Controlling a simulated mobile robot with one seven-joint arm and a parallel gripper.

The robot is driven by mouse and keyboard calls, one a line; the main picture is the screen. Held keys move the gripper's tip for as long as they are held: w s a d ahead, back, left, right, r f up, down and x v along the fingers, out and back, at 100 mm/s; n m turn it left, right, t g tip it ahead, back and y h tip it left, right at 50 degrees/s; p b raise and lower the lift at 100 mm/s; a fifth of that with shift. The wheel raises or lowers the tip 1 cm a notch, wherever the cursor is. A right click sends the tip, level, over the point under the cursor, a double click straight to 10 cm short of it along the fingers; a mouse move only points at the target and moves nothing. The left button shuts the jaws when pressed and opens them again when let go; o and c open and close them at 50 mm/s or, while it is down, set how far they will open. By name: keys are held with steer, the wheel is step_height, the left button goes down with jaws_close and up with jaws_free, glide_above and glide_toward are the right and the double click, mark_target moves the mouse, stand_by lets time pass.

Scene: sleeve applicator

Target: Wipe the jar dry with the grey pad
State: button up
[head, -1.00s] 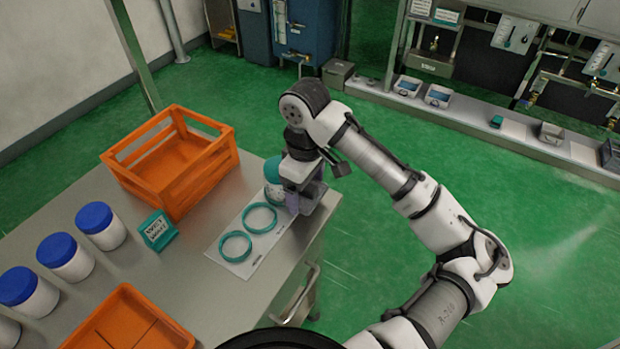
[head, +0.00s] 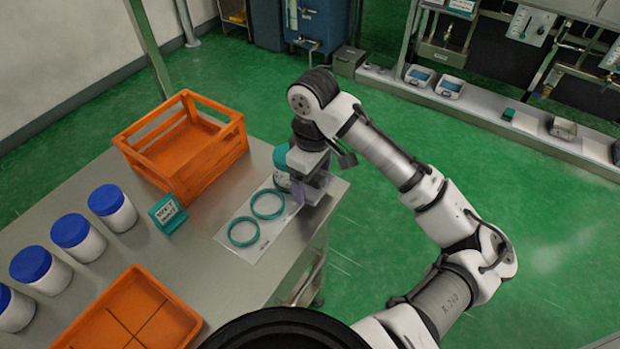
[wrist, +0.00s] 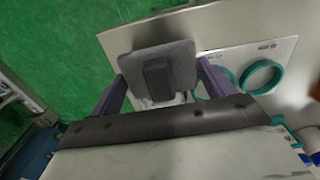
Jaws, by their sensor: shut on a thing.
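The jar (head: 281,183) with a teal lid (head: 281,155) stands near the right edge of the steel table, at the far end of a white marked plate (head: 229,242). My gripper (head: 310,188) is close on the jar's right side and hides part of it. In the wrist view, the grey pad (wrist: 158,72) sits between the purple fingers of my gripper (wrist: 160,88), which is shut on it. I cannot tell whether the pad touches the jar. The jar is not clear in the wrist view.
Two teal rings (head: 243,232) lie on the plate. Several blue-lidded jars (head: 112,208) line the left side. An orange tray (head: 130,312) is at the front.

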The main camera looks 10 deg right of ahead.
mark_target(320, 172)
steer(key=shift+w+d, duration=1.05)
steer(key=shift+w, duration=0.1)
steer(key=shift+s, duration=0.1)
steer(key=shift+s+a+p, duration=0.9)
steer(key=shift+s+a, duration=0.6)
steer(key=shift+a, duration=0.1)
steer(key=shift+w, duration=0.1)
steer(key=shift+w+d, duration=1.5)
steer(key=shift+d, duration=0.1)
steer(key=shift+a, duration=0.1)
steer(key=shift+s+a+p, duration=0.85)
steer(key=shift+s+a, duration=0.7)
steer(key=shift+w+d, duration=1.6)
